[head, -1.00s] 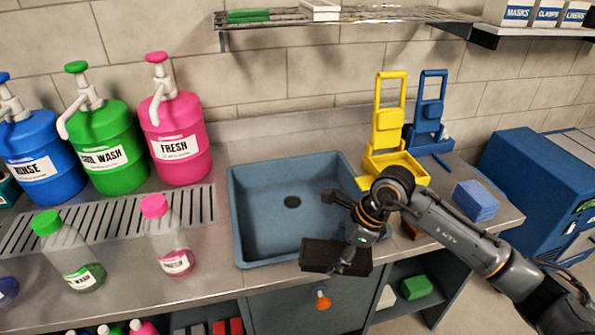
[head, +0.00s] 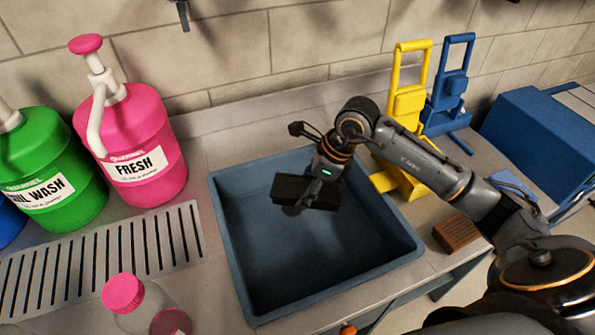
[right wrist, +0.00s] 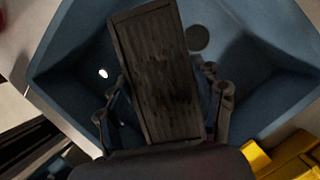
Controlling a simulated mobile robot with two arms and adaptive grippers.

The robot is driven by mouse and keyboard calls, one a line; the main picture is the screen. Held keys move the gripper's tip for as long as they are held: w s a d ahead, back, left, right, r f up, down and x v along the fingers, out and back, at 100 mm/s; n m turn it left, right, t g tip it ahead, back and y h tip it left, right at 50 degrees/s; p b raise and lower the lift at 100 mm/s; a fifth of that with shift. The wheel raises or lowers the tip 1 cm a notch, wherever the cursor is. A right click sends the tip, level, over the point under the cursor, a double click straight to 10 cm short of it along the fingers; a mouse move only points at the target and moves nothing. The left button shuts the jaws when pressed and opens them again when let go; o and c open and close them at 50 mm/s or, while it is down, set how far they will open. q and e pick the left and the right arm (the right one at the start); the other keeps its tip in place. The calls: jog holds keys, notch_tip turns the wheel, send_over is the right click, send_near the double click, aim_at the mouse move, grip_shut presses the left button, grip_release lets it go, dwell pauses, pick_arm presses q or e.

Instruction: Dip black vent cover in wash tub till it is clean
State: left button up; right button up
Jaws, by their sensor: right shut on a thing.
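My right gripper (head: 318,185) is shut on the black vent cover (head: 292,188) and holds it over the blue-grey wash tub (head: 236,262). In the right wrist view the vent cover (right wrist: 158,75) lies between the two fingers (right wrist: 165,108), with slats along its length and dark blotchy marks on its face. The tub (right wrist: 262,40) shows beneath it, with a round dark drain (right wrist: 197,38). I cannot tell from the head view how far the cover is below the rim. My left gripper is not in view.
A pink FRESH pump jug (head: 135,150) and a green wash jug (head: 45,175) stand left of the tub, behind a slotted drain strip (head: 100,260). A pink-capped bottle (head: 135,305) is in front. Yellow (head: 405,105) and blue (head: 447,90) racks and a brown brush block (head: 456,234) stand right.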

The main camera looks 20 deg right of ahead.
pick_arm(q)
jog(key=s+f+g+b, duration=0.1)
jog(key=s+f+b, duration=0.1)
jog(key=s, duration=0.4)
pick_arm(e)
jog(key=f, duration=0.2)
jog(key=shift+s+f, duration=0.35)
notch_tip(320, 180, down, 12)
jog(key=b, duration=0.6)
jog(key=shift+w+r+b, duration=0.1)
jog(key=shift+r+b, duration=0.05)
jog(key=shift+b, duration=0.25)
pick_arm(q)
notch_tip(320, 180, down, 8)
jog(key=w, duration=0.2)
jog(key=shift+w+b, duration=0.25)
jog(key=shift+b, duration=0.2)
pick_arm(e)
jog(key=shift+f, duration=0.75)
jog(key=shift+r, duration=0.1)
pick_arm(q)
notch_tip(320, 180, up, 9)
jog(key=p, duration=0.9)
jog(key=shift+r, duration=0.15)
pick_arm(e)
jog(key=shift+r, duration=7.65)
